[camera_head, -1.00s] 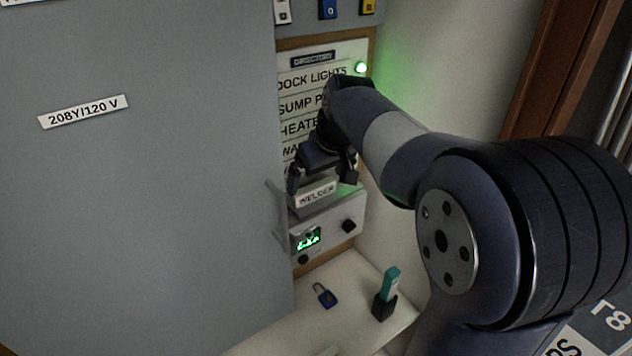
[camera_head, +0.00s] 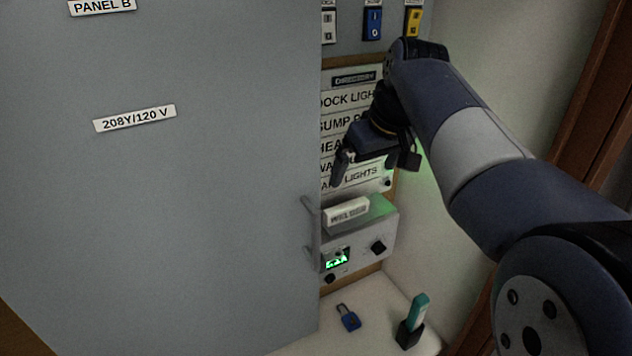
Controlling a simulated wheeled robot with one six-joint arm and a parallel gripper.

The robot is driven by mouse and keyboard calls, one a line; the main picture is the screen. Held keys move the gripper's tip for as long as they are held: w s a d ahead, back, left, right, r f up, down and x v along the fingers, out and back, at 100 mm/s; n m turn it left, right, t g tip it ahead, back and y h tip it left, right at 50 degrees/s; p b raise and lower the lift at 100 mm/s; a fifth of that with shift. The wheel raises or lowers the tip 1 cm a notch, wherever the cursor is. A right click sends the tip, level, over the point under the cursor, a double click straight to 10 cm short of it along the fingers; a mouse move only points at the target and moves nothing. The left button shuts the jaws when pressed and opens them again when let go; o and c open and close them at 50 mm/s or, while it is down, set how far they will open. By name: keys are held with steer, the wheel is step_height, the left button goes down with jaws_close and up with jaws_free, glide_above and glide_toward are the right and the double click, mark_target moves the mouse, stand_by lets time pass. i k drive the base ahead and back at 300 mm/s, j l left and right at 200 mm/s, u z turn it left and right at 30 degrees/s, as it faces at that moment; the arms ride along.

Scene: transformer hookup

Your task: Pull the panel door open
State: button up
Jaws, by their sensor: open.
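The panel door (camera_head: 200,200) is a large grey sheet filling the left half of the view, with labels "PANEL B" and "208Y/120 V". It looks shut, though its frame is mostly out of view. Its handle (camera_head: 312,228) is a thin grey bar standing off the right edge. My gripper (camera_head: 376,172) is open and empty, up and to the right of the handle and apart from it. It hangs in front of the directory board and hides part of its lettering.
A directory board (camera_head: 349,100) with circuit names is right of the door. Below it are a grey box (camera_head: 362,245) with a green display and a white "WELDER" block (camera_head: 346,212).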

mark_target(160, 160)
steer(key=k+j+u, duration=0.1)
steer(key=k, duration=0.4)
steer(key=k+j, duration=0.3)
steer(key=k, duration=0.2)
steer(key=u, duration=0.05)
